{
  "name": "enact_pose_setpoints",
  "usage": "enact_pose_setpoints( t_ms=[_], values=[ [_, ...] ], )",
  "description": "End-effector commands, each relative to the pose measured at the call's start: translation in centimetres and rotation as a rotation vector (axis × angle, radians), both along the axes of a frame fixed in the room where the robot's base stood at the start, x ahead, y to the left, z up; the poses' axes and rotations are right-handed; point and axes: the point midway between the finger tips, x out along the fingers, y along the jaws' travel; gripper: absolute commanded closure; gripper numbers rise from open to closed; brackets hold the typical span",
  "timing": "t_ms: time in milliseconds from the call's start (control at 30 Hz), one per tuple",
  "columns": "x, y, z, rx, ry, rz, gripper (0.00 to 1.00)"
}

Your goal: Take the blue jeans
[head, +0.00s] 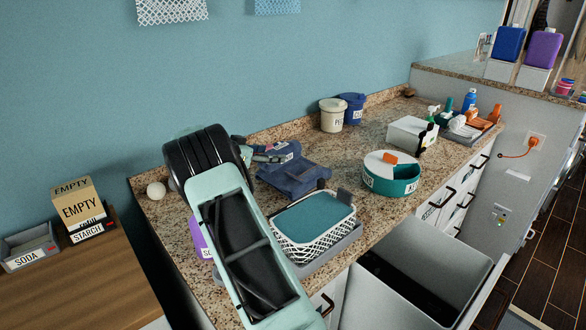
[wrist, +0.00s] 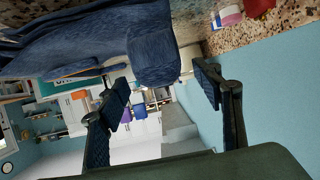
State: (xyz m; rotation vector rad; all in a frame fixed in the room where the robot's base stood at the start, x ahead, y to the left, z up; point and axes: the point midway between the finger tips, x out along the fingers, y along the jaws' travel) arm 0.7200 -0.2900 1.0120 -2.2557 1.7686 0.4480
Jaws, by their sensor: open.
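The blue jeans (head: 296,178) lie folded in a dark blue heap on the granite counter, behind the white basket. They fill the upper left of the wrist view (wrist: 95,45), with a rounded denim end just beyond the gap between my fingers. My gripper (wrist: 163,95) is open, its two dark fingers well apart, and nothing is held between them. In the head view my gripper (head: 268,152) is at the left, wall-side edge of the jeans, partly hidden behind my arm. I cannot tell whether a finger touches the denim.
A white basket with a teal top (head: 315,222) stands in front of the jeans. A teal round tub (head: 391,180) is to the right. Cream (head: 333,115) and blue (head: 352,108) containers stand by the wall. A white ball (head: 156,190) lies at the left. Bare counter shows between jeans and tub.

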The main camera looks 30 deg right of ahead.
Motion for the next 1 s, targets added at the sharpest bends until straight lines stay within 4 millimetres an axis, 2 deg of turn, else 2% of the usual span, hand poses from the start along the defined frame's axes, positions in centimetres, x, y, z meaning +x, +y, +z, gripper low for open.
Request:
enact_pose_setpoints(
  t_ms=[167, 500, 767, 867, 1000],
  values=[
    [0.3, -1.2, -0.4, 0.001, 0.000, 0.000, 0.40],
    [1.5, -5.2, -2.0, 0.002, 0.000, 0.000, 0.40],
    [1.6, -5.5, -2.2, 0.001, -0.001, 0.002, 0.40],
    [1.6, -5.5, -2.3, 0.001, -0.001, 0.002, 0.48],
    [1.6, -5.5, -2.2, 0.001, -0.001, 0.002, 0.63]
  ],
)
